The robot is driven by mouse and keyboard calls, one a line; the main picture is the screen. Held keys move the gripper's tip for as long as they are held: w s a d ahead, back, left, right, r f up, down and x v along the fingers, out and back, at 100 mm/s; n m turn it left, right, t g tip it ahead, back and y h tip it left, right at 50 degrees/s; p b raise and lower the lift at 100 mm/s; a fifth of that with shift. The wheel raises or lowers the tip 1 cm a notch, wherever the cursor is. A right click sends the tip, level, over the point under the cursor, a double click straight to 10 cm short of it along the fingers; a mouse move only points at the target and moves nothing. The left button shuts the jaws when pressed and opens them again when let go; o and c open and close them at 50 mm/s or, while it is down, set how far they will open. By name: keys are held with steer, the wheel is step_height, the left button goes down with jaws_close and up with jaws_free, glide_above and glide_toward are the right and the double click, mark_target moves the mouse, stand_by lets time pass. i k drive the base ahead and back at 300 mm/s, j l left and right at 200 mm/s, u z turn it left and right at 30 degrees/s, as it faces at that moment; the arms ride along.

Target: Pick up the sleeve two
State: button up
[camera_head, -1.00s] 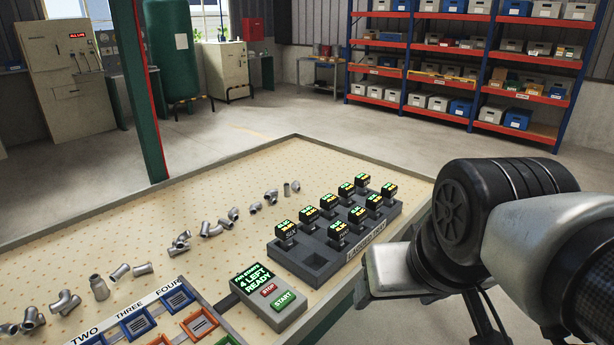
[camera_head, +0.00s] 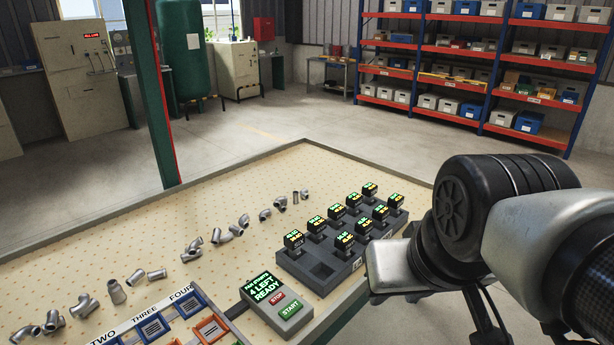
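Several grey metal fittings lie in a loose line across the perforated table top (camera_head: 170,232). A straight, sleeve-like piece (camera_head: 117,291) stands near the left end, beside an elbow fitting (camera_head: 136,278). A second small upright tube (camera_head: 295,198) stands at the far end of the line. I cannot tell from the view which piece is sleeve two. My arm fills the right side of the view, off the table's right edge. My gripper's fingers do not show.
A dark holder block (camera_head: 318,273) with several lit gauges stands at the table's right. In front of it is a control box (camera_head: 276,300) reading "4 LEFT READY". A numbered tray (camera_head: 150,325) with coloured frames sits at the near edge. A green post (camera_head: 148,100) rises behind the table.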

mark_target(344, 242)
steer(key=i+l+u, duration=0.1)
steer(key=u, duration=0.3)
steer(key=l+u, duration=0.15)
steer(key=u, duration=0.3)
steer(key=i+l+u, duration=0.1)
steer(key=u, duration=0.3)
steer(key=l+u, duration=0.3)
steer(key=l, duration=0.3)
steer(key=l+u, duration=0.3)
steer(key=l, duration=0.75)
steer(key=k+l+u, duration=0.1)
steer(key=l, duration=0.4)
steer(key=k+l, duration=0.1)
steer(key=l, duration=0.4)
steer(key=k+l+u, duration=0.1)
steer(key=l, duration=0.4)
